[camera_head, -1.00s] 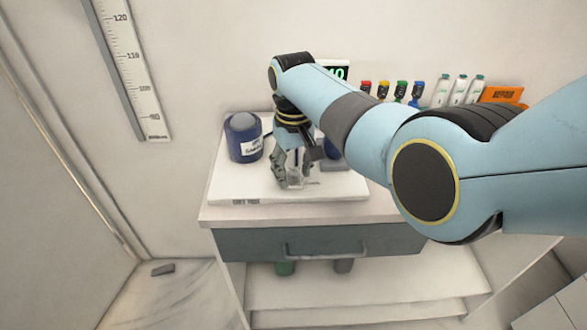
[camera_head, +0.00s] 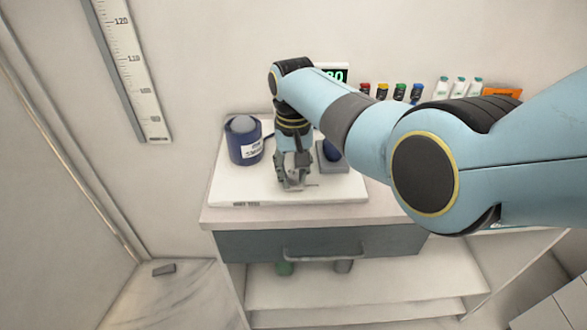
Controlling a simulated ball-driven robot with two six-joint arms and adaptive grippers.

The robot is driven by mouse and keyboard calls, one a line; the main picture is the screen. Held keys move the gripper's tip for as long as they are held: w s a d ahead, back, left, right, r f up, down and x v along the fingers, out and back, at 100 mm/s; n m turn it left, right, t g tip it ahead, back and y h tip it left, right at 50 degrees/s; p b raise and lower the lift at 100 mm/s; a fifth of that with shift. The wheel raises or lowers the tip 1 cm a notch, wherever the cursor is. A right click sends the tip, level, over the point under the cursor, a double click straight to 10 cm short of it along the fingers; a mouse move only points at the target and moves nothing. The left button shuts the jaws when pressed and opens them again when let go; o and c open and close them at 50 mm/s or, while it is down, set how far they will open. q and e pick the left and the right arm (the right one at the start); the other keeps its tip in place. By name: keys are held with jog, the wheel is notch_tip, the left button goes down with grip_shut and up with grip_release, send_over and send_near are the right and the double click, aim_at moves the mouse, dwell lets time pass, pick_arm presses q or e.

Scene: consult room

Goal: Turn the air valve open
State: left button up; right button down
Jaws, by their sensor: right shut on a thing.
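My right gripper (camera_head: 291,180) points down over the white board on the counter, its fingers shut around a small light-grey piece (camera_head: 310,186) low on the board. This piece appears to be the air valve's handle; the fingers hide most of it, so I cannot tell its exact angle. A display (camera_head: 336,74) with green digits stands behind my right arm; the visible digits look like 80, and its left part is hidden. My left gripper is not in view.
A blue jar (camera_head: 245,150) stands left of my gripper on the white board (camera_head: 240,190). A dark blue item (camera_head: 331,152) in a grey holder is just right of it. Several small bottles (camera_head: 400,92) line the back. A drawer (camera_head: 250,245) is below.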

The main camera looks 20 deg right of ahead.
aim_at(293, 175)
jog(key=m+p, duration=0.1)
jog(key=m, duration=0.2)
jog(key=shift+m, duration=0.4)
jog(key=m, duration=0.3)
jog(key=shift+m+p, duration=0.3)
jog(key=shift+p, duration=0.1)
jog(key=m, duration=0.3)
jog(key=shift+m, duration=0.3)
jog(key=shift+m+p, duration=0.4)
jog(key=shift+m, duration=1.7)
jog(key=c, duration=1.1)
grip_release()
notch_tip(293, 175, up, 12)
